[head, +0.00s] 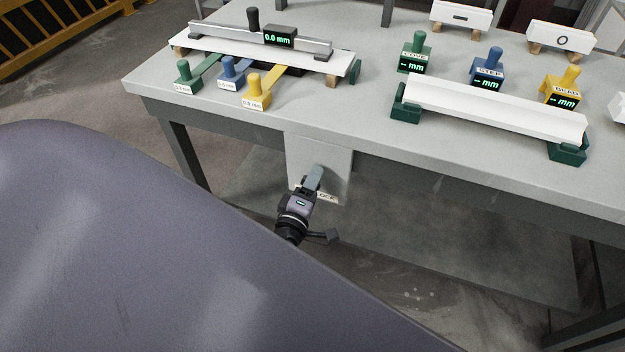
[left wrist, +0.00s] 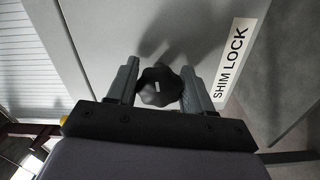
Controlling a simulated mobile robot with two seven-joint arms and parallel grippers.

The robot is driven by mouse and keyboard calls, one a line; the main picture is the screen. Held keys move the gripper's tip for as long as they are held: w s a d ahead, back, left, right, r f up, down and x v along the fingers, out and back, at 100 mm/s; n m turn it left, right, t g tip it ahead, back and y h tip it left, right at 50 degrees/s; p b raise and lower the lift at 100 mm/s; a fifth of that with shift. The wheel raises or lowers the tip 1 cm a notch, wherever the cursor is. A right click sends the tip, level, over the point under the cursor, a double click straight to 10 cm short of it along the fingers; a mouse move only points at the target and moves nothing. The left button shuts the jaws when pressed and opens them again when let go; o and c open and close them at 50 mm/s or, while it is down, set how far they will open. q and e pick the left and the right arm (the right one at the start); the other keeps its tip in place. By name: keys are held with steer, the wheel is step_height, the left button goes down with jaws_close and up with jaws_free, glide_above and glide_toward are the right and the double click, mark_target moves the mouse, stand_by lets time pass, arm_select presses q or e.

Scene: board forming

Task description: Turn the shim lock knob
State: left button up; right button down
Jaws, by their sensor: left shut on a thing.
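The shim lock knob (left wrist: 159,87) is a black lobed knob with a small white mark, on a grey panel (head: 299,152) that hangs below the table's front edge. A white label reading "SHIM LOCK" (left wrist: 232,62) is beside it. My left gripper (left wrist: 158,84) has one finger on each side of the knob and is shut on it. In the head view my left gripper (head: 312,180) is at the panel and hides the knob and part of the label. My right gripper is not in view.
On the table (head: 372,122) above stand a white board (head: 262,58) with a 0.0 mm gauge (head: 281,37), green (head: 186,72), blue (head: 232,68) and yellow (head: 257,90) handled shims, and a white channel (head: 490,105) on green supports. Open floor lies below the panel.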

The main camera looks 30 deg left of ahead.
arm_select(q)
steer(key=shift+m, duration=0.9)
steer(key=o, duration=1)
steer(key=shift+s, duration=0.1)
steer(key=v, duration=0.7)
